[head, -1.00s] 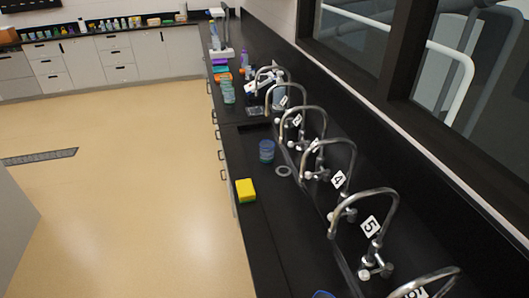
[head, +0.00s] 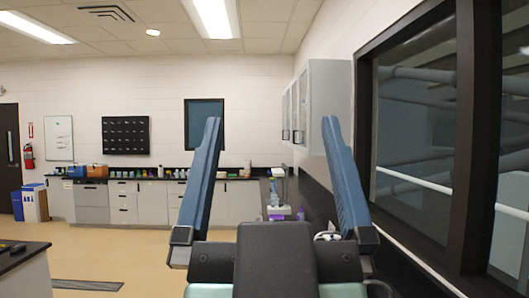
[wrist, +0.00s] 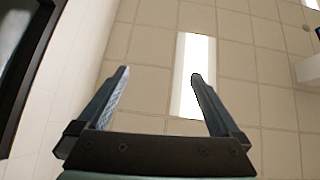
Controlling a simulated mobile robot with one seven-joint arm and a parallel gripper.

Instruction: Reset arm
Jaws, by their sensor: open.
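My gripper (head: 268,122) stands upright in the middle of the head view, very near the camera. Its two blue fingers are spread wide with nothing between them. In the wrist view my gripper (wrist: 160,75) is also open and empty, pointing at the ceiling, with a lit ceiling panel (wrist: 194,75) beyond the fingers. The taps on the black counter are not visible now; my gripper and its mount cover part of the counter.
A black counter (head: 318,205) runs along the right under a dark-framed window (head: 415,150). Bottles and a purple item (head: 280,210) stand on it. Drawer cabinets (head: 124,201) line the back wall. A dark-topped bench (head: 22,258) is at lower left. Open floor (head: 110,255) lies between.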

